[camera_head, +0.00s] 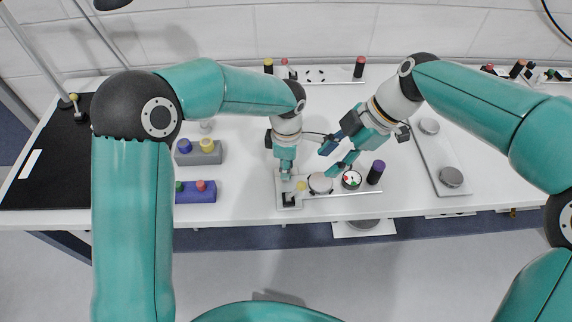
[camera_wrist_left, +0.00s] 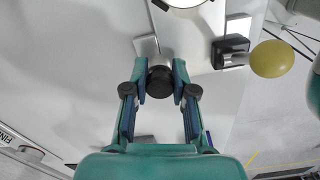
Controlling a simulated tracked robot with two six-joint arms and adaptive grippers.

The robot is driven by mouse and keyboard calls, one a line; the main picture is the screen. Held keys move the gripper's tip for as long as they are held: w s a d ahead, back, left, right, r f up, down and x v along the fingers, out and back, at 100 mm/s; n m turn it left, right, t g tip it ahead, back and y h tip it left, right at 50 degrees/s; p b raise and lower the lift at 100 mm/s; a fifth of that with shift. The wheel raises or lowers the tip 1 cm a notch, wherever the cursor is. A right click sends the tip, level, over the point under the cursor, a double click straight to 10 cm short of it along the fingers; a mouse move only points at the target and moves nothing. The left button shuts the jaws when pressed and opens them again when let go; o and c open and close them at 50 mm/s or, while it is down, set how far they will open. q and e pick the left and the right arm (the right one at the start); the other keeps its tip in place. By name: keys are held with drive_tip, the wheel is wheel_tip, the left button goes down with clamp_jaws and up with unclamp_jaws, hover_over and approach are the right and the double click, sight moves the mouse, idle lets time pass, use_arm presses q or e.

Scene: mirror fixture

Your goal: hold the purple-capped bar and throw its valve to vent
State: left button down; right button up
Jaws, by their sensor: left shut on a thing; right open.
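The purple-capped bar lies near the table's front edge; its dark post with the purple cap (camera_head: 376,172) stands at its right end. Along it are a dial with red and green marks (camera_head: 351,179), a white round disc (camera_head: 320,183) and a yellow-knobbed lever (camera_head: 301,185). In the left wrist view the yellow knob (camera_wrist_left: 271,58) sits on a lever from a black block (camera_wrist_left: 230,50). My left gripper (camera_head: 286,172) is shut on a black round post (camera_wrist_left: 160,82) at the bar's left end. My right gripper (camera_head: 331,160) is open and empty above the disc and dial.
A blue block (camera_head: 195,192) and a grey block (camera_head: 198,152) with coloured knobs stand left of the bar. A similar bar with a red-capped post (camera_head: 360,66) lies at the back. A plate with grey discs (camera_head: 440,160) is at right; a black mat (camera_head: 50,160) at left.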

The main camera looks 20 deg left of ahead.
drive_tip(key=shift+m, duration=0.4)
drive_tip(key=c, duration=0.8)
drive_tip(key=m, duration=0.4)
drive_tip(key=shift+s+a+r, duration=0.1)
drive_tip(key=shift+s+a, duration=0.05)
drive_tip(key=d+f+m+y, duration=0.2)
drive_tip(key=d+m, duration=0.2)
drive_tip(key=m, duration=0.7)
drive_tip(key=w+d+f+m+y, duration=0.1)
drive_tip(key=d+f+m+y, duration=0.1)
drive_tip(key=m, duration=1)
drive_tip(key=d+f+m+y, duration=0.2)
drive_tip(key=d+m, duration=0.3)
drive_tip(key=m, duration=0.7)
drive_tip(key=shift+w+d+f+y, duration=0.2)
drive_tip(key=shift+d+f+y, duration=0.1)
drive_tip(key=shift+f+y, duration=0.15)
